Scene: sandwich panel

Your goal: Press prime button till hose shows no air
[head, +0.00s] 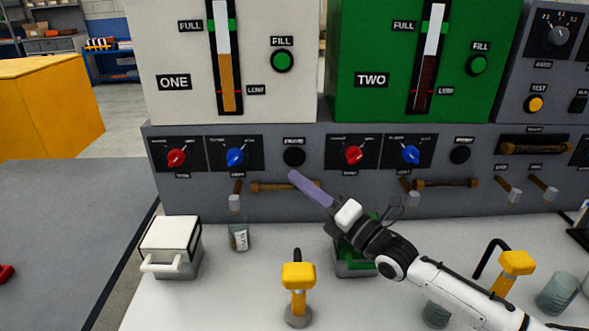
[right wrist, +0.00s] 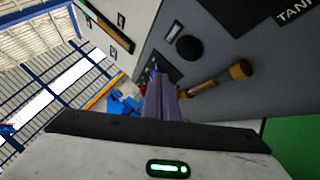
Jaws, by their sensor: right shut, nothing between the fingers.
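A round black button (head: 293,157) sits on the grey panel below tank ONE; its small label is too blurred to read. In the right wrist view the button (right wrist: 190,48) lies up and right of the fingertips. A short brown hose (head: 268,187) with end fittings runs below the button, and shows in the wrist view (right wrist: 215,80); its inside is too small to judge for air. My right gripper (head: 293,175) has purple fingers, shut and empty, just below the button. I cannot tell whether it touches the panel. A similar button (head: 460,155) and hose (head: 445,183) belong to tank TWO.
Red (head: 176,157) and blue knobs (head: 236,156) flank the button's left. On the white counter stand a white-lidded box (head: 170,245), a glass jar (head: 239,236) and a yellow-topped tap (head: 298,275). A green-and-grey item lies under my right arm.

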